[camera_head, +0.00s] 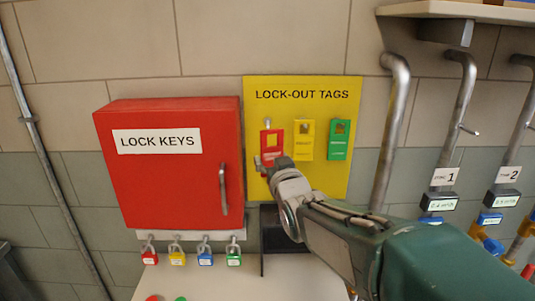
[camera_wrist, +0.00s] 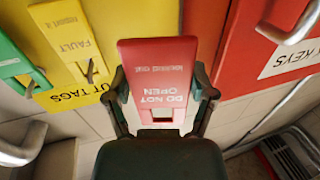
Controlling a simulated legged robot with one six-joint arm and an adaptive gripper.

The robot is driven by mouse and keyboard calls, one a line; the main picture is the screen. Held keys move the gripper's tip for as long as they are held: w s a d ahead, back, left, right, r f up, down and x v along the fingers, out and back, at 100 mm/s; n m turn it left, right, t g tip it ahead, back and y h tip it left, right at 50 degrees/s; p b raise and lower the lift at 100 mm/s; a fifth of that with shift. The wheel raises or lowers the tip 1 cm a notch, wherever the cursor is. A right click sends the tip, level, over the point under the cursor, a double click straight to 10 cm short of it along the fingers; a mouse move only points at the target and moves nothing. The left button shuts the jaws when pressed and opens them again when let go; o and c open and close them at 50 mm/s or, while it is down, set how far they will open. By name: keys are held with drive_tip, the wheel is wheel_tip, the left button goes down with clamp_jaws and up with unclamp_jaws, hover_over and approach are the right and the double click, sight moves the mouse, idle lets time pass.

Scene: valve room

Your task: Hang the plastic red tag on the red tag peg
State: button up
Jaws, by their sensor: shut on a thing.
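The red tag (camera_head: 273,139) is upright in front of the left part of the yellow lock-out tags board (camera_head: 301,88). My gripper (camera_head: 268,165) is shut on its lower part. In the wrist view, the red tag (camera_wrist: 158,62) sits between both fingers of my gripper (camera_wrist: 160,88), with its square hole clear of them. A small grey peg (camera_head: 268,121) shows just at the top of the tag in the head view. I cannot tell whether the peg passes through the hole.
A yellow tag (camera_head: 303,142) and a green tag (camera_head: 338,141) hang to the right. The red lock keys box (camera_head: 160,178) stands close on the left, its handle (camera_head: 223,188) sticking out. Several padlocks (camera_head: 204,257) hang below it. A grey pipe (camera_head: 390,135) rises right of the board.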

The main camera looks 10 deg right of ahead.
drive_tip(key=shift+w+a+r, duration=0.15)
drive_tip(key=shift+w+a, duration=0.05)
drive_tip(key=shift+a, duration=0.45)
drive_tip(key=shift+w+d, duration=0.75)
drive_tip(key=shift+w, duration=0.25)
drive_tip(key=w+f, duration=0.1)
drive_tip(key=w, duration=0.6)
drive_tip(key=shift+w+d+f, duration=0.2)
drive_tip(key=shift+d+f, duration=0.1)
drive_tip(key=shift+d, duration=0.15)
drive_tip(key=o, duration=1.1)
drive_tip(key=shift+o, duration=0.2)
